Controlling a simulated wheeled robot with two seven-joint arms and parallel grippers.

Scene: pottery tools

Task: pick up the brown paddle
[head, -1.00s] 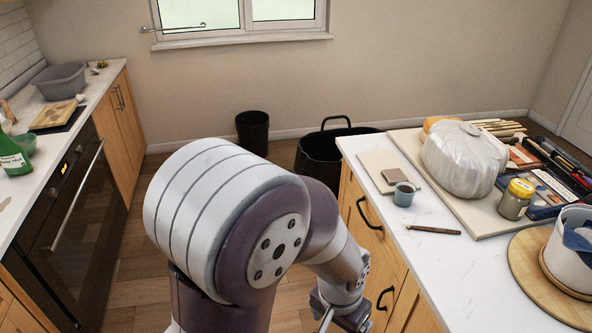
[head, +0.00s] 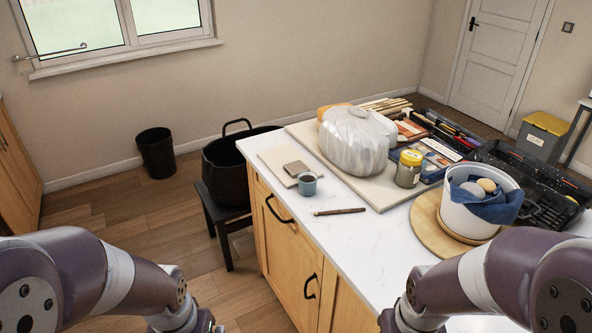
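A thin dark brown tool (head: 340,211) lies flat on the white counter, in front of the pale work board (head: 381,203) and right of the small blue-grey cup (head: 307,185). It is the lone brown stick-like piece on the bare worktop. I cannot tell for sure that it is the brown paddle. More brown pieces lie in the tool pile behind the wrapped lump. My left arm comes in at the bottom left and my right arm at the bottom right. Both end at the lower frame edge, with their fingers out of view. Nothing touches the thin brown tool.
A plastic-wrapped lump (head: 355,141), a yellow-lidded jar (head: 408,169) and a small brown block (head: 296,168) stand behind the tool. A white pot (head: 470,215) with blue cloth sits on a round wooden board (head: 427,226) at right. The counter's front is clear.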

